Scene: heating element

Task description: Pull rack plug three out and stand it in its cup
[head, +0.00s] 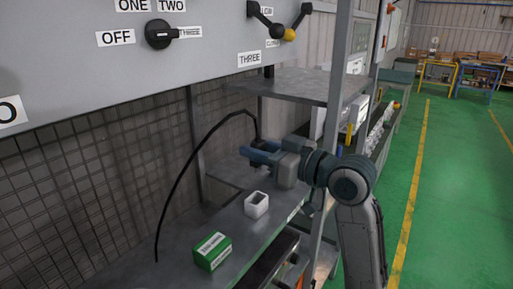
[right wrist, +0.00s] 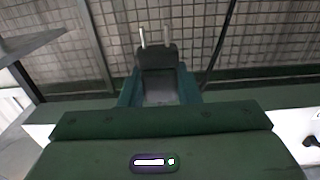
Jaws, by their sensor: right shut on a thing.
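The plug (right wrist: 159,56), a dark block with two pale metal prongs, is between the teal fingers of my right gripper (right wrist: 160,90) in the right wrist view. Its prongs point away from the gripper with bare mesh wall behind them, and no socket shows around them. In the head view my right gripper (head: 258,153) is shut above the grey shelf, and the plug is mostly hidden there. A small white open cup (head: 256,205) stands upright on the shelf, below and in front of the gripper. My left gripper is not in view.
A black cable (head: 178,180) arches from the shelf up to near the gripper. A green box (head: 212,251) lies on the shelf left of the cup. A grey upper shelf (head: 305,86) and post stand close behind my right arm. The shelf around the cup is mostly clear.

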